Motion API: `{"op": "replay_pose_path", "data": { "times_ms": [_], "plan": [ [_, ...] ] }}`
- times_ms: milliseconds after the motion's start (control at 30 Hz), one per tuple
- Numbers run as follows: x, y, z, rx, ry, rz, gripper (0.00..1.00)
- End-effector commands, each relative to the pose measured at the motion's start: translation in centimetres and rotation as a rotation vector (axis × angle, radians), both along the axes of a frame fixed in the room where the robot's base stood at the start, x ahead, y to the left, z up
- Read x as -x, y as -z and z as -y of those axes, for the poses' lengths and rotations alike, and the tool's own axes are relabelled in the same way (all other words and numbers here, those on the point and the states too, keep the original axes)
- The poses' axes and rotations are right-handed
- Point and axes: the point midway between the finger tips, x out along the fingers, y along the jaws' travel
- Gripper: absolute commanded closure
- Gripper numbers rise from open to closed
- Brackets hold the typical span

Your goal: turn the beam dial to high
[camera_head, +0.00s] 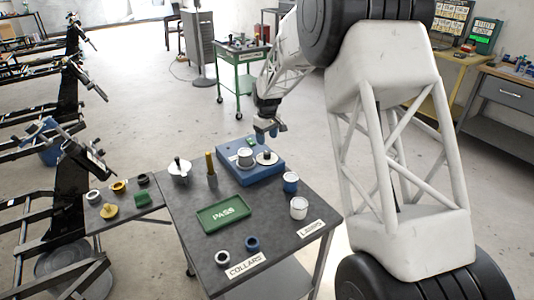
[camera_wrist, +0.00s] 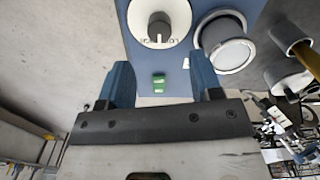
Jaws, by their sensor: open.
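The blue test box (camera_head: 262,174) stands at the back of the dark table. On its top is the beam dial (camera_head: 267,158), a white disc with a dark grey knob; it also shows at the top of the wrist view (camera_wrist: 160,24). The knob has a light pointer mark; the lettering on the disc is partly hidden and unreadable. My gripper (camera_head: 268,130) hangs above the box's far side, apart from the dial. In the wrist view its two blue fingers (camera_wrist: 163,75) are spread and empty, with the dial beyond the fingertips.
A round grey-and-white lamp part (camera_head: 245,157) sits on the box beside the dial. A green PASS tray (camera_head: 223,214), lamps (camera_head: 299,208) and collars (camera_head: 252,244) are nearer.

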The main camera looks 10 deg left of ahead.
Motion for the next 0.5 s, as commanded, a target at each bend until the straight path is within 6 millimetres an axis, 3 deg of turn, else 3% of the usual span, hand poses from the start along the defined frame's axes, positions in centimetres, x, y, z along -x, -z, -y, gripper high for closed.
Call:
{"op": "replay_pose_path", "data": {
  "times_ms": [267, 500],
  "plan": [
    [0.0, 1.0, 0.0, 0.000, 0.000, -0.001, 0.41],
    [0.0, 3.5, 0.0, 0.001, 0.000, -0.002, 0.41]
  ]
}}
